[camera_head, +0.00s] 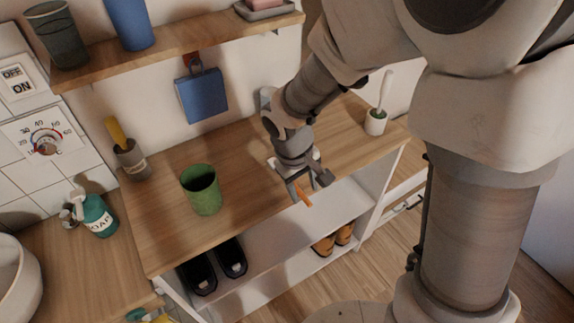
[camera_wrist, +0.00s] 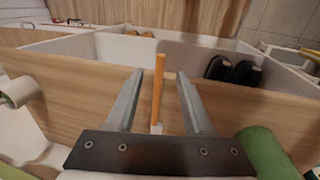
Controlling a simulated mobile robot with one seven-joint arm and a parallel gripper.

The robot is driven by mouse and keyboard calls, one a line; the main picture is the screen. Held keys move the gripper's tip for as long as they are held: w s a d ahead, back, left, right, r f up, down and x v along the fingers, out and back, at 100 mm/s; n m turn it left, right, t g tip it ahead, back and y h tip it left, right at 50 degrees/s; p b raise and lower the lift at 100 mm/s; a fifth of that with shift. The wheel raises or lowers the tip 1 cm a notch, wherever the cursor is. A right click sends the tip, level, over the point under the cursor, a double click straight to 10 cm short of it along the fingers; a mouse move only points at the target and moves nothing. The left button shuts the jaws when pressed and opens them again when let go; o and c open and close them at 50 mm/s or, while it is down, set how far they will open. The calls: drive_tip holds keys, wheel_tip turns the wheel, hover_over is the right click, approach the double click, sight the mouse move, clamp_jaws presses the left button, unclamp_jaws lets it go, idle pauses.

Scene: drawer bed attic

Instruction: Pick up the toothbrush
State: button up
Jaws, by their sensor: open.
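The toothbrush shows as a thin orange stick (camera_wrist: 158,85) in the wrist view, lying lengthwise between my two fingers with a visible gap on each side. A small pale part is at its near end, close to my palm. In the head view, its orange tip (camera_head: 303,195) shows at the front edge of the wooden counter, partly hidden by my gripper (camera_head: 307,186). My gripper is open around the toothbrush, low over the counter's front edge, and the fingers do not appear to touch it. In the wrist view, the fingers (camera_wrist: 160,74) point past the edge.
A green cup (camera_head: 201,190) stands left of my gripper on the counter (camera_head: 245,160). A white holder with a brush (camera_head: 376,121) stands at the right. A grey cup (camera_head: 130,160) and soap bottle (camera_head: 98,216) are left. Black shoes (camera_head: 232,257) and brown shoes (camera_head: 323,246) sit below.

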sight(307, 200)
drive_tip(key=f, duration=0.3)
drive_tip(key=shift+w+d+f, duration=0.1)
drive_tip(key=shift+d+f, duration=0.05)
drive_tip(key=shift+d, duration=0.2)
drive_tip(key=shift+c, duration=0.3)
clamp_jaws()
